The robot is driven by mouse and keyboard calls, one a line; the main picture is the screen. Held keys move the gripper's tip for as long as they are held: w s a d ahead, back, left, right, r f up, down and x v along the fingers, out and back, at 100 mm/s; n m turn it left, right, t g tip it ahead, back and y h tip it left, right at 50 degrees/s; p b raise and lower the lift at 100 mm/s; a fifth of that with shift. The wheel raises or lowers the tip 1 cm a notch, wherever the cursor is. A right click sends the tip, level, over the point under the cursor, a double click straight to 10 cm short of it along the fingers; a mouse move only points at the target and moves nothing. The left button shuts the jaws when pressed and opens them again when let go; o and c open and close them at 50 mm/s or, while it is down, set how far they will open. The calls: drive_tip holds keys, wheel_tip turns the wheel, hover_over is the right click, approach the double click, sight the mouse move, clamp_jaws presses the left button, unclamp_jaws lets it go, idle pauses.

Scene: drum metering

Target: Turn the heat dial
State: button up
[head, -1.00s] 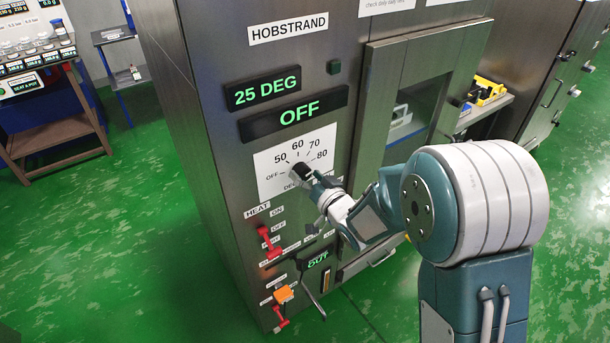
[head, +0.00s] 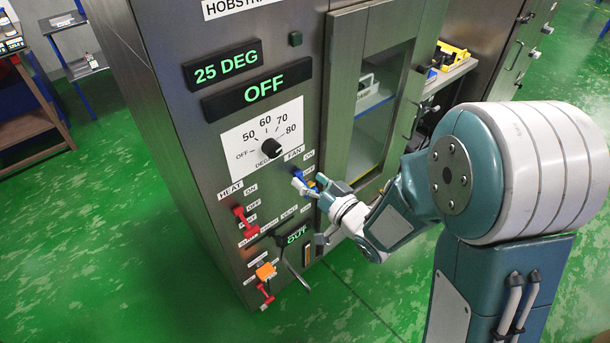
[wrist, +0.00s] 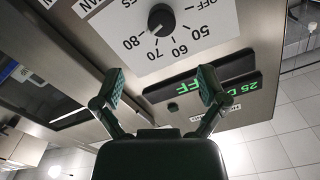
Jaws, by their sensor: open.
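The heat dial (head: 271,147) is a round black knob on a white scale plate (head: 240,139) marked OFF and 50 to 80. It also shows upside down in the wrist view (wrist: 160,20), with a small pale mark whose exact setting I cannot tell. My gripper (head: 311,186) is open and empty, below and right of the dial and apart from it in the head view. In the wrist view its spread fingers (wrist: 161,88) frame the panel below the dial in the picture. The displays read 25 DEG (head: 225,67) and OFF (head: 257,90).
A red heat switch (head: 245,219) sits lower left of the dial. A blue switch (head: 311,185) under the FAN label is partly hidden by my gripper. A glass-windowed door (head: 378,95) stands to the right.

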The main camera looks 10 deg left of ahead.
sight(276, 152)
drive_tip(key=w+a+n, duration=0.2)
drive_tip(key=a, duration=0.1)
drive_tip(key=w+a+n, duration=0.2)
drive_tip(key=w+a, duration=0.1)
drive_tip(key=w+a+n, duration=0.2)
drive_tip(key=a+n, duration=0.1)
drive_tip(key=shift+w+a, duration=0.15)
drive_tip(key=shift+w, duration=0.25)
idle(0.4)
drive_tip(key=c, duration=1.1)
